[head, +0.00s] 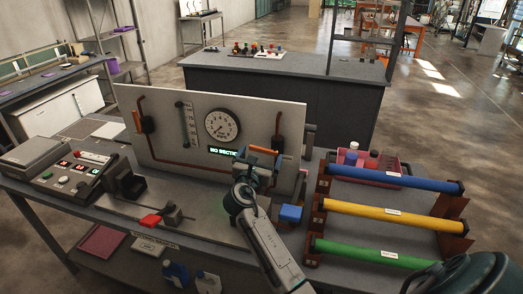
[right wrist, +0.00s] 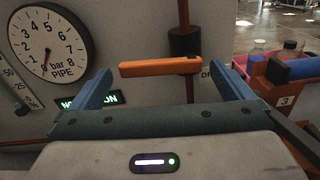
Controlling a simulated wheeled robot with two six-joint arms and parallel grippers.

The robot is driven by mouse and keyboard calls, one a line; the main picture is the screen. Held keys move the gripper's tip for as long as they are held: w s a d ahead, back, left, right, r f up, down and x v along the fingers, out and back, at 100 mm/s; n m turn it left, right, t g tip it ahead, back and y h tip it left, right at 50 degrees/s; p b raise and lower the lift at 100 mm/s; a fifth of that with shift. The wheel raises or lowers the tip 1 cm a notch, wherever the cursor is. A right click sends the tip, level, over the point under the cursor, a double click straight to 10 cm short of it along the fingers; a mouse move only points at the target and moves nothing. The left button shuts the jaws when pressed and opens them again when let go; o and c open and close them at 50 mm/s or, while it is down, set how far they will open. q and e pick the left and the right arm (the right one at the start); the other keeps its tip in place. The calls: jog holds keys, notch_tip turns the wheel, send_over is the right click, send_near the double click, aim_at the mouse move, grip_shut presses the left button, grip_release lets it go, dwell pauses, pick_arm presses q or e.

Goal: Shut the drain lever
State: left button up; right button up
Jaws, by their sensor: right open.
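The orange drain lever (right wrist: 160,66) lies level across a vertical pipe in the right wrist view, below a black valve body (right wrist: 184,42). Letters starting "D" show beside it, partly covered. In the head view the orange lever (head: 263,151) is at the right of the upright panel (head: 180,110). My right gripper (head: 262,165) is open in front of the panel. In the right wrist view its two blue fingers (right wrist: 164,88) stand wide apart, with the lever ahead between them; I cannot tell whether they touch it. My left gripper is not in view.
The panel carries a round gauge (head: 222,126), a lit green display (head: 223,152) and another orange lever (head: 137,122) at left. A red-handled clamp (head: 151,220) stands in front. Blue, yellow and green tubes (head: 380,217) on a rack and a pink bin (head: 388,177) are at right.

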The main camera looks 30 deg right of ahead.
jog(key=shift+w+d, duration=0.45)
jog(key=shift+d, duration=0.05)
